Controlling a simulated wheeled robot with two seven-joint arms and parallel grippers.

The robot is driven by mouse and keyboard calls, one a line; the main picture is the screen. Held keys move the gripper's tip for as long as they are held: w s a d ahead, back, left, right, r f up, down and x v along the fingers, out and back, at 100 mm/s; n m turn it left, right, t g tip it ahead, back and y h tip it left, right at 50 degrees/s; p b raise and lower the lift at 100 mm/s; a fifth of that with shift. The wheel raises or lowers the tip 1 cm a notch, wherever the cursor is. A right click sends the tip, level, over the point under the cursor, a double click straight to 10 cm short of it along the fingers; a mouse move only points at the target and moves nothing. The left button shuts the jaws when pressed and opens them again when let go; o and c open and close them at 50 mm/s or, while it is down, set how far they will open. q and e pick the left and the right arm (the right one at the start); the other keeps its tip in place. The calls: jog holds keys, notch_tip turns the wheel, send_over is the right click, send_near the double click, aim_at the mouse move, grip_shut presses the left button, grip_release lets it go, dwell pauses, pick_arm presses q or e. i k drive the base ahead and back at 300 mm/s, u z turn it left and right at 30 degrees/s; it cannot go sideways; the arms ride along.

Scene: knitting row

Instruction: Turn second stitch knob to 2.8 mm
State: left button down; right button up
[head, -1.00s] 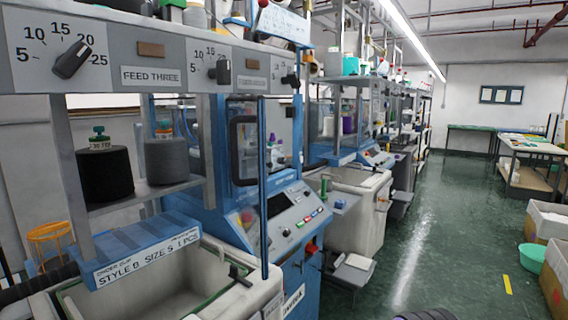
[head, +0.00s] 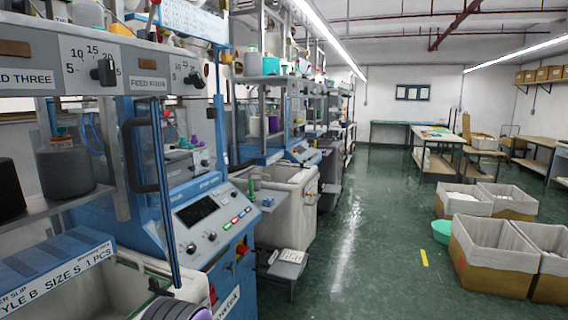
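On the grey rail at upper left, a black dial knob (head: 105,72) sits below a scale marked from 5 up to 20. Another black knob (head: 196,79) with a scale sits to its right, beyond the FEED FOUR label. The blue knitting machine's sloped console (head: 215,221) has a dark screen, small round knobs (head: 191,248) and coloured buttons. I cannot read a millimetre scale or tell which knob is the second stitch knob. Neither gripper shows. A dark, rounded part at the bottom edge looks like my own arm.
A bin (head: 290,200) stands beyond the blue machine, with a low grey stool (head: 286,264) at its aisle side. Open cartons (head: 490,262) and a green basin (head: 442,232) stand at right. The green floor (head: 370,265) between them is clear.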

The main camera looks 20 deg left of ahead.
aim_at(205, 162)
jog(key=z, duration=0.2)
jog(key=i, duration=2.85)
jog(key=u, duration=1.65)
